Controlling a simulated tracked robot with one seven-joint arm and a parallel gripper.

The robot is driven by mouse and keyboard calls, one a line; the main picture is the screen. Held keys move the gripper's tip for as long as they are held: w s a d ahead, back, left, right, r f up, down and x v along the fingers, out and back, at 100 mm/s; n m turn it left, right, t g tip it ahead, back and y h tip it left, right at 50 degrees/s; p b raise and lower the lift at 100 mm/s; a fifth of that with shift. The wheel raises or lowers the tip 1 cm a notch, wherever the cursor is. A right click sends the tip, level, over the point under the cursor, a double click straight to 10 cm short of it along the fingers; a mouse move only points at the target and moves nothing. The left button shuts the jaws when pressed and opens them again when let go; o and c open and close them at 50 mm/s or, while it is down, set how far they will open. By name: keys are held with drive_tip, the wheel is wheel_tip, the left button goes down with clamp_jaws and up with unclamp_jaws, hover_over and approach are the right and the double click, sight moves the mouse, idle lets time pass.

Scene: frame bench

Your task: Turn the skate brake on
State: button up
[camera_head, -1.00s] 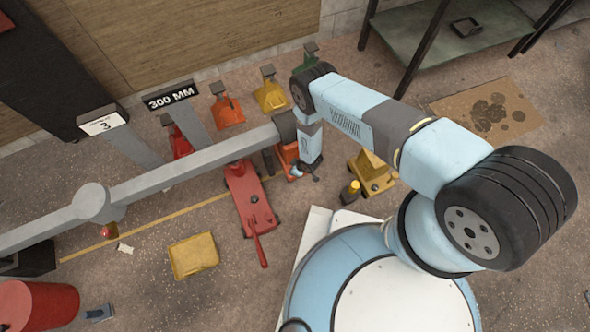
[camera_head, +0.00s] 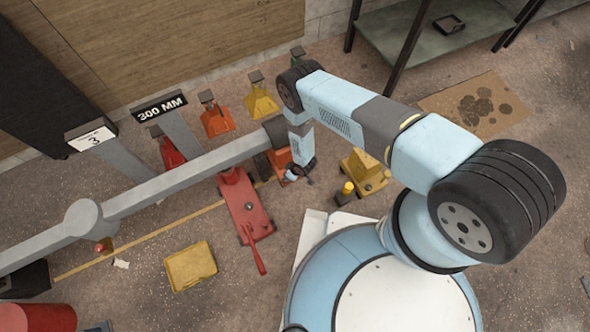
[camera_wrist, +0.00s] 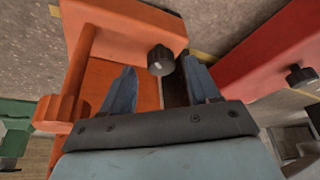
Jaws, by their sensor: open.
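An orange metal unit (camera_head: 280,162) stands on the floor below my arm's end in the head view, partly hidden by the arm. In the wrist view its orange body (camera_wrist: 125,25) fills the upper left, with a round black knob (camera_wrist: 160,60) on its face. I cannot tell for sure which part is the skate brake. My gripper (camera_wrist: 160,85) is open, its two dark blue fingers apart below and either side of the knob, with nothing held. In the head view the gripper (camera_head: 301,172) points down beside the orange unit.
A red floor unit with a handle (camera_head: 244,205) stands left of the orange one; a red body (camera_wrist: 265,55) with a knob is close on the right in the wrist view. A yellow unit (camera_head: 365,172) stands to the right. A grey beam (camera_head: 185,178) runs overhead left.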

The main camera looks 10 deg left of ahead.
drive_tip(key=v, duration=1.2)
